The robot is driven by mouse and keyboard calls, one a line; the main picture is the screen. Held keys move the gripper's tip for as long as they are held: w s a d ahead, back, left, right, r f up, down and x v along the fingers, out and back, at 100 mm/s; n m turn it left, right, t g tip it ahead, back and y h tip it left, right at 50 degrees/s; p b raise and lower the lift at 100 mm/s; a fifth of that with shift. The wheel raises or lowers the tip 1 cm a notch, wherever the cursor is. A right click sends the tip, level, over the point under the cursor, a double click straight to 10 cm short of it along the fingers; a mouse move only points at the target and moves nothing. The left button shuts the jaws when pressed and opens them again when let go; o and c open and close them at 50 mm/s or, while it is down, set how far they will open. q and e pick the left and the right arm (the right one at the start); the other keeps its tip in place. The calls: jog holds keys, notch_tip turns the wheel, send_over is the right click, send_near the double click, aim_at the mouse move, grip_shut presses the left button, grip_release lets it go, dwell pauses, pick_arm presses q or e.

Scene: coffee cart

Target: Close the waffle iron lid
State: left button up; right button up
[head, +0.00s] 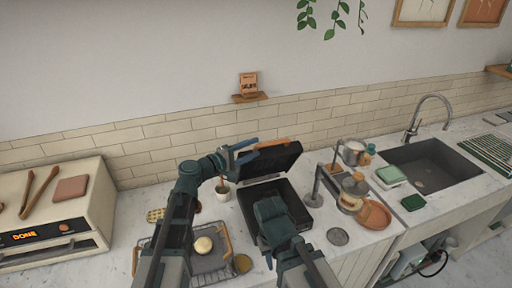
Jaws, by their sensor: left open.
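The black waffle iron stands on the counter with its lid (266,162) raised and tilted back. Its dark base (297,205) lies open in front, partly covered by my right arm. The lid's orange-brown handle (271,143) runs along the lid's top edge. My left gripper (247,151) is open, its blue fingers at the left end of the handle. Whether they touch it I cannot tell. My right gripper (269,212) is over the front left of the base, and its fingertips are hidden.
A wire-edged tray (213,262) with a pale round bun (203,245) sits left of the base. A small white cup (222,191) stands behind it. A metal stand (317,185) and a terracotta plate (377,216) are to the right. A toaster oven (60,215) is far left.

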pick_arm(q)
jog(key=shift+v, duration=2.9)
